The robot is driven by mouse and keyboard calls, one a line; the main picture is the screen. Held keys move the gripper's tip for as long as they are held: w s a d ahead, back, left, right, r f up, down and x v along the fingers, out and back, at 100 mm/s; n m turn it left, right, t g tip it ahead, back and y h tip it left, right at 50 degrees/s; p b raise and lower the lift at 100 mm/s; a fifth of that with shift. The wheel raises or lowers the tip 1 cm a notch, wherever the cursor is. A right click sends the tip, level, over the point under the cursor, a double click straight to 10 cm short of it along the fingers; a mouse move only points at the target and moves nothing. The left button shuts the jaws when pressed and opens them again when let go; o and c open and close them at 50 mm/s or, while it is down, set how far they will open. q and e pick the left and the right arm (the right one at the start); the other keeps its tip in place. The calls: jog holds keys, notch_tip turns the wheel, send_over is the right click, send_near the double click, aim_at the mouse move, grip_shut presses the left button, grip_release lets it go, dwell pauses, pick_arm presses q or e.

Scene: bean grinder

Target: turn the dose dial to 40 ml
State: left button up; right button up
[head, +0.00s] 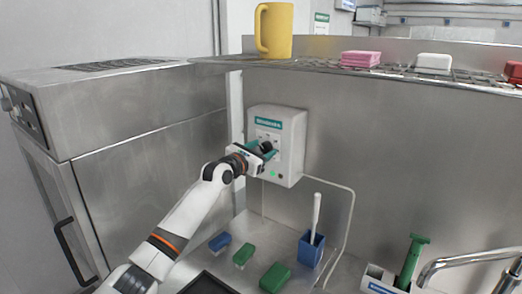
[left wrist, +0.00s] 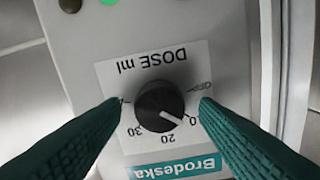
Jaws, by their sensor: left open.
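The grey-white dispenser box (head: 291,140) hangs on the steel wall in the head view, with a black dose dial (head: 267,146) on its front. In the left wrist view the dial (left wrist: 155,97) sits on a white "DOSE ml" label (left wrist: 152,62), seen upside down. Its white pointer line points to the lower right, between the 20 and a partly hidden number ending in 0. The 20 and 30 are readable; the 40 mark is not readable beside the left finger. My left gripper (left wrist: 162,104) is open, its green fingers on either side of the dial; contact is unclear. My right gripper is out of view.
A green light (head: 273,174) shows on the box's lower front. Below are blue and green brushes (head: 275,277) and a blue holder (head: 310,250) with a white handle. A shelf above carries a yellow jug (head: 275,30) and pink sponges (head: 360,58). A tap (head: 465,262) stands right.

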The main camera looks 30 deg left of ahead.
pick_arm(q)
jog(key=c, duration=1)
jog(key=shift+o, duration=0.2)
